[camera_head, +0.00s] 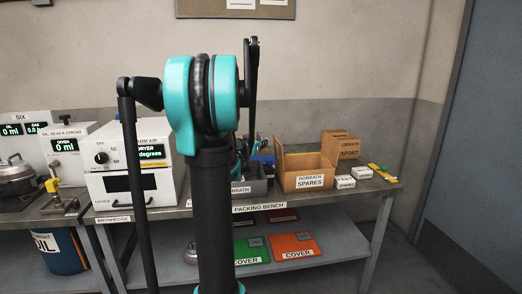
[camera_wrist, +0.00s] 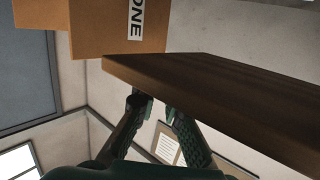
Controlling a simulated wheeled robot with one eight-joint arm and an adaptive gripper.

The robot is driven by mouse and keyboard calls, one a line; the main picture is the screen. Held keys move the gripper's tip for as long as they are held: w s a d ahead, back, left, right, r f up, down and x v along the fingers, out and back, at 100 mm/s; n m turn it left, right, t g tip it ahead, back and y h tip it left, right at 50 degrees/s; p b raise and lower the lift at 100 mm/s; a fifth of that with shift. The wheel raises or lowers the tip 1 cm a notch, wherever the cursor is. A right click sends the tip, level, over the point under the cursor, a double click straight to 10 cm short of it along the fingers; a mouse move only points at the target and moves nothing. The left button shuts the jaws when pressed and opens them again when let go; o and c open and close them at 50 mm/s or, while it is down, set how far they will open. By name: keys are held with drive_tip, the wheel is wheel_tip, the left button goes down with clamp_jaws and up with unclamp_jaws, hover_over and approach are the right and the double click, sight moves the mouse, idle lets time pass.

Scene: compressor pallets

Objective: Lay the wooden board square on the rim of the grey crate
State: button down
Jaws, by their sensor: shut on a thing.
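The wooden board (camera_wrist: 225,100) is a dark brown plank that fills much of the right of the wrist view. My gripper (camera_wrist: 155,105) has its two dark green fingers up against the board and is shut on it; the exact contact at the fingertips is partly hidden. The grey crate (camera_head: 258,188) stands on the packing bench in the head view, mostly hidden behind my arm, with part of a label showing. In the head view my gripper is largely hidden behind my arm, and I cannot make out the board there.
An open cardboard box (camera_head: 306,180) marked SPARES stands right of the crate, with an EXPORT box (camera_head: 340,147) behind it and small white boxes (camera_head: 345,182) beside it. A white dryer unit (camera_head: 130,190) stands left. A cardboard box (camera_wrist: 110,28) is near the board in the wrist view.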

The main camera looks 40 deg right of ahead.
wheel_tip(320, 180, down, 9)
idle(0.9)
drive_tip(key=shift+w+d, duration=0.1)
drive_tip(key=shift+w, duration=0.05)
idle(0.6)
drive_tip(key=shift+f, duration=1.4)
idle(2.0)
drive_tip(key=c, duration=1.6)
unclamp_jaws()
drive_tip(key=shift+o, duration=0.2)
drive_tip(key=v, duration=1.2)
